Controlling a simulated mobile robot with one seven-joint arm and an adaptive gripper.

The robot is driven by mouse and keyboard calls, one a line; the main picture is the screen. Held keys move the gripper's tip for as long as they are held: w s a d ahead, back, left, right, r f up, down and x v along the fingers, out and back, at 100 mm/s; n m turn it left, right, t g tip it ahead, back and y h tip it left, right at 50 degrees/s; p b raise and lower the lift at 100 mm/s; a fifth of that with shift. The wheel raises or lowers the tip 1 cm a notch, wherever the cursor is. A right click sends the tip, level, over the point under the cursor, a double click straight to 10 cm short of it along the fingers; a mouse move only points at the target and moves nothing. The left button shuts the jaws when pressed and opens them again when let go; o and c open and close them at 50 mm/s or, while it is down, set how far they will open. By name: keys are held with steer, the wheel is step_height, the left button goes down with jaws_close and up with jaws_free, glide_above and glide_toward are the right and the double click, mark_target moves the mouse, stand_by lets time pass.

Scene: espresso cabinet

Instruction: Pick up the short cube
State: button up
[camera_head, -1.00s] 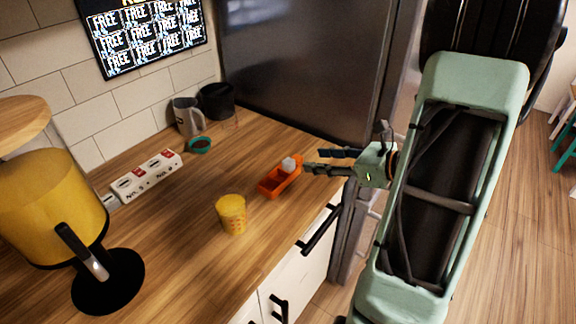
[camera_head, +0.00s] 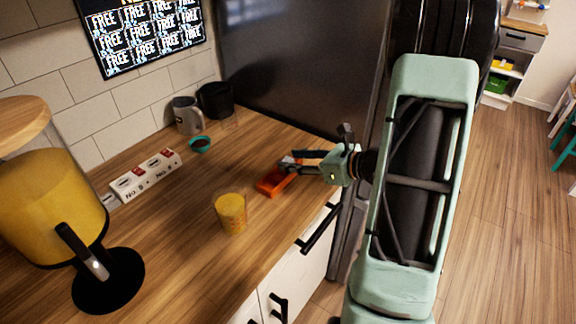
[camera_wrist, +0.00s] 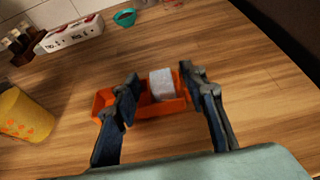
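The short cube (camera_wrist: 162,85) is a pale grey-white block standing in the right end of a small orange tray (camera_wrist: 107,99). The tray lies on the wooden counter and also shows in the head view (camera_head: 269,185). My gripper (camera_wrist: 160,88) is open, with one finger on each side of the cube and a gap to the cube on both sides. The right finger is near the tray's right end wall. In the head view my gripper (camera_head: 288,162) reaches in from the right over the tray, and its fingers mostly hide the cube.
A yellow cup (camera_head: 231,213) stands in front and left of the tray. A white box strip (camera_head: 147,175), a teal bowl (camera_head: 200,145), a grey pitcher (camera_head: 187,115) and a yellow machine (camera_head: 50,205) are further left. A dark fridge panel (camera_head: 300,65) rises behind.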

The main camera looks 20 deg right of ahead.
steer(key=c, duration=0.9)
steer(key=shift+r, duration=0.1)
